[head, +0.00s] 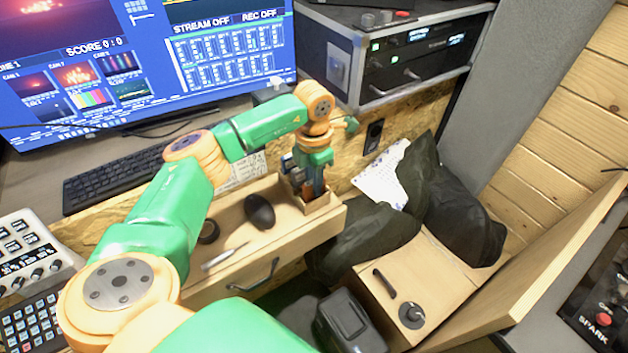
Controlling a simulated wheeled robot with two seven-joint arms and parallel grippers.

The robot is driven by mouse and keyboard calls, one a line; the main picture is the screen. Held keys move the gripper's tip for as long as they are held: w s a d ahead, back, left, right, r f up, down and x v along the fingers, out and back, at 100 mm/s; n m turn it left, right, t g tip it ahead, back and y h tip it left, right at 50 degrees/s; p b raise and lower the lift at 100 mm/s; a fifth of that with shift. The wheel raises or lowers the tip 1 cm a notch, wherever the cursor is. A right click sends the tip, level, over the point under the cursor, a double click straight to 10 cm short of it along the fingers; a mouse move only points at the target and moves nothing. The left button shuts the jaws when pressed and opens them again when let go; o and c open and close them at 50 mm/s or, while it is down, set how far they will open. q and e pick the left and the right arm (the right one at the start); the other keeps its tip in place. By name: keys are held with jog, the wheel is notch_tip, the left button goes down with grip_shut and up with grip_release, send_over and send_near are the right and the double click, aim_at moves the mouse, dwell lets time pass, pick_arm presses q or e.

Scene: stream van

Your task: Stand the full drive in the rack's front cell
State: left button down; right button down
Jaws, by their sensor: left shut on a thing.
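My left gripper (310,182) points down at the right end of an open wooden drawer. It is shut on the drive (294,178), a small dark thing with a bluish part that is mostly hidden by the fingers. Below it a small wooden box, seemingly the rack (317,207), stands in the drawer's right end. The gripper's fingers reach down to the box's opening. I cannot tell how deep the drive sits or which cell it is in. My right gripper is not in view.
The drawer (240,262) also holds a dark mouse (259,211), a dark round thing (209,232) and a pale slim tool (221,257). A keyboard (115,178) and monitor stand behind left. A rack case (400,55) stands behind right. Dark bags (455,210) lie right.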

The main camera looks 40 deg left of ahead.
pick_arm(q)
jog(key=c, duration=0.7)
grip_release()
jog(key=shift+c, duration=0.2)
